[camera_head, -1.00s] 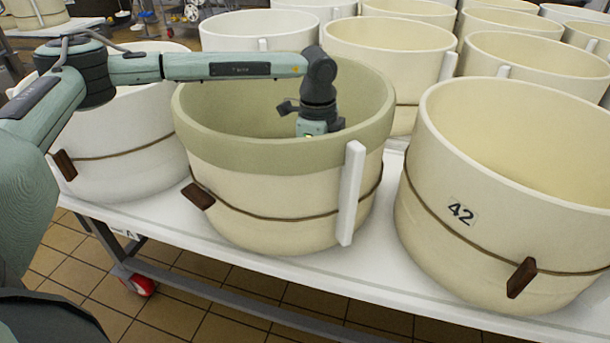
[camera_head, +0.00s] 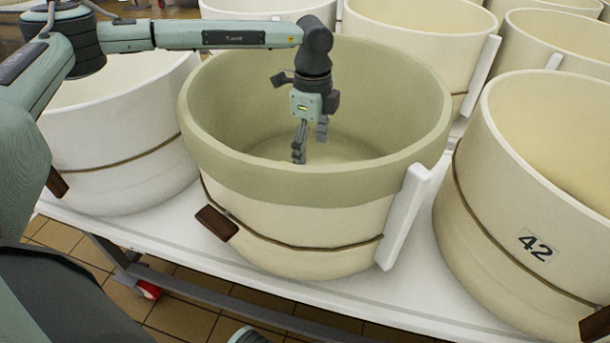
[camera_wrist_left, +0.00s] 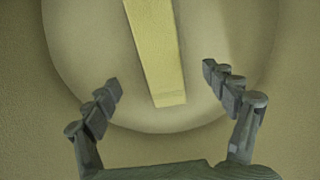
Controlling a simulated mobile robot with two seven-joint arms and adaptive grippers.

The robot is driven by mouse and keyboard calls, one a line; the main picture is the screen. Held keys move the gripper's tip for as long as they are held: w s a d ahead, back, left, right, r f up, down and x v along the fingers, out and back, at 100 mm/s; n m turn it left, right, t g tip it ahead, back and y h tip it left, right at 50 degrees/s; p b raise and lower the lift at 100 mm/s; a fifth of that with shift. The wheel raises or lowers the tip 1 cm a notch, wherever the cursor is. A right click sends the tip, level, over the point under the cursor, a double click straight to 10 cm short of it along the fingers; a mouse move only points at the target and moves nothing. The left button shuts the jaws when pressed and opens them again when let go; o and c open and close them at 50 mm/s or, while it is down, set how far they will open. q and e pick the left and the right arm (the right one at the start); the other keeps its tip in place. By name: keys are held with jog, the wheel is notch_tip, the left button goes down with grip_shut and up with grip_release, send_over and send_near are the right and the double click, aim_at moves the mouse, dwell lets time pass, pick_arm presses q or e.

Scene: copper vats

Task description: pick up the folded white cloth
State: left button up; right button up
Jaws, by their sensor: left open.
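The folded cloth (camera_wrist_left: 155,50) appears in the left wrist view as a long flat pale strip, tinted yellow, lying on the round floor of a vat. Its near end lies between my open fingers, and its far end runs out of the top of the picture. My left gripper (camera_head: 311,146) hangs pointing down inside the middle vat (camera_head: 300,180), which has an olive-green rim band. In the left wrist view the gripper (camera_wrist_left: 162,80) is open and empty, with a finger on each side of the strip. In the head view the cloth is hidden.
The vat's wall surrounds my gripper. A vat marked 42 (camera_head: 530,200) stands at the right, a white vat (camera_head: 120,130) at the left, and several more behind. They stand on a white wheeled table (camera_head: 300,295) above a tiled floor.

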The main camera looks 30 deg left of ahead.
pick_arm(q)
jog(key=shift+d+f, duration=0.2)
jog(key=shift+f, duration=3.65)
jog(key=shift+c, duration=0.4)
jog(key=c, duration=1.3)
